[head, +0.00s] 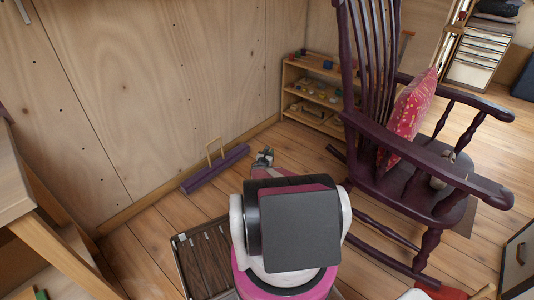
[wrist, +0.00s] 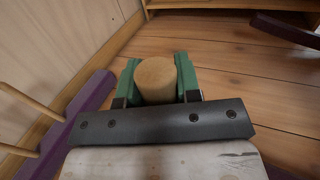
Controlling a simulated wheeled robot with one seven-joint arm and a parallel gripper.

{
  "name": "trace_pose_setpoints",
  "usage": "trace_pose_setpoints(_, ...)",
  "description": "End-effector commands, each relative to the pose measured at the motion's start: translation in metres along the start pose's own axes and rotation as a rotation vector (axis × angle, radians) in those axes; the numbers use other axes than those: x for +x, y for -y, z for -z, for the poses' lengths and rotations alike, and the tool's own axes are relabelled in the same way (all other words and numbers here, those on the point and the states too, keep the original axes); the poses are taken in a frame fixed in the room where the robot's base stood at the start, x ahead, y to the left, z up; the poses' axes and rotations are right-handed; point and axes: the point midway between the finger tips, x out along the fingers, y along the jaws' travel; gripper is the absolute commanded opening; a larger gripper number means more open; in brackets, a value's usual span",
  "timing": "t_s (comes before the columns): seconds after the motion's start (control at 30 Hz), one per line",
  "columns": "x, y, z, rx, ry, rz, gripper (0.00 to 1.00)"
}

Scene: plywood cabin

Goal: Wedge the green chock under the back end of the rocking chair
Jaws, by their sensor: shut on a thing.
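The dark purple rocking chair (head: 415,190) stands at the right in the head view, a red patterned cushion (head: 408,115) on its seat. The tip of a dark runner shows at the upper right of the wrist view (wrist: 285,30). My gripper (head: 263,158) is low over the floor, left of the chair and apart from it. In the wrist view my gripper (wrist: 156,80) is shut on a tan round piece (wrist: 155,80). No separate green chock is clearly visible.
A purple bar (head: 215,169) with a wooden loop handle lies along the plywood wall. A low wooden shelf (head: 318,92) stands behind the chair. A wooden bench (head: 20,190) is at the left. Bare floorboards lie between the bar and the chair.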

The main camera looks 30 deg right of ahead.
Motion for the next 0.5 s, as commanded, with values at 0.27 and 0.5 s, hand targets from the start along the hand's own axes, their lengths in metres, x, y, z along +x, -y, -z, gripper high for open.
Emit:
trace_pose_setpoints(0.27, -0.0009, 0.0016, -0.0017, -0.015, 0.003, 0.000, 0.00)
trace_pose_setpoints(0.5, -0.0008, 0.0017, -0.0006, -0.065, -0.003, -0.005, 0.00)
